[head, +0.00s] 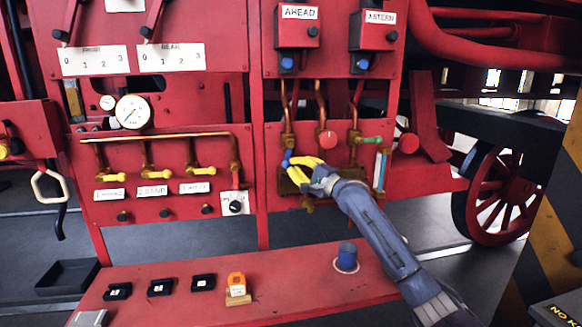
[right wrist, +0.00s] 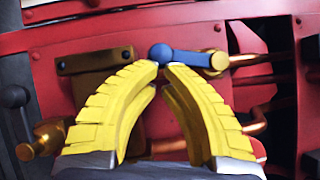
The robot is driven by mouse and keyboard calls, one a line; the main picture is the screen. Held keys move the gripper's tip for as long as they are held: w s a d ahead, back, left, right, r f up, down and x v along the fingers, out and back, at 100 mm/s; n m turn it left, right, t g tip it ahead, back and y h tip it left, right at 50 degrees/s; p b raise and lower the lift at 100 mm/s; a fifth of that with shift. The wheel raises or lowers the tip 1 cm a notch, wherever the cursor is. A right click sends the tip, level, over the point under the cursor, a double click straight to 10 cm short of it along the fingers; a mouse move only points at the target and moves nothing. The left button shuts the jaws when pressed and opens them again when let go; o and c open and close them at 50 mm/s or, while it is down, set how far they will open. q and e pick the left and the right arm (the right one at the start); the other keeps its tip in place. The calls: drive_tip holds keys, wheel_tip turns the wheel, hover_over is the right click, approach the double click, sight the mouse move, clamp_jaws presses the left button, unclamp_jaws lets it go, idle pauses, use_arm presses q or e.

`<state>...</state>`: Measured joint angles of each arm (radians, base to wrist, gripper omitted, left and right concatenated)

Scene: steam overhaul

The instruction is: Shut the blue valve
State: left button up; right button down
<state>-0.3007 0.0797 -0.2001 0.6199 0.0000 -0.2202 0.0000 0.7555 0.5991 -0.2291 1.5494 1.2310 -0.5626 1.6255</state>
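The blue valve (head: 286,158) has a short blue lever with a ball end, on the lower pipework of the red panel. In the right wrist view the blue lever (right wrist: 190,57) lies roughly level, its ball to the left and its brass pivot to the right. My right gripper (head: 290,166) reaches up from the lower right with its yellow fingers at the lever. In the right wrist view its fingertips (right wrist: 163,67) nearly meet at the ball end and appear shut on it; the exact contact is partly hidden. My left gripper is not in view.
Several yellow levers (head: 155,174) are on the left panel.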

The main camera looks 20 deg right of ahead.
drive_tip(key=shift+w+a+m+t, duration=0.15)
drive_tip(key=shift+a+m+t, duration=0.7)
drive_tip(key=shift+m, duration=0.45)
drive_tip(key=shift+w+a+f+h, duration=0.1)
drive_tip(key=shift+a+h, duration=0.2)
drive_tip(key=shift+a, duration=0.2)
idle(4.4)
idle(0.4)
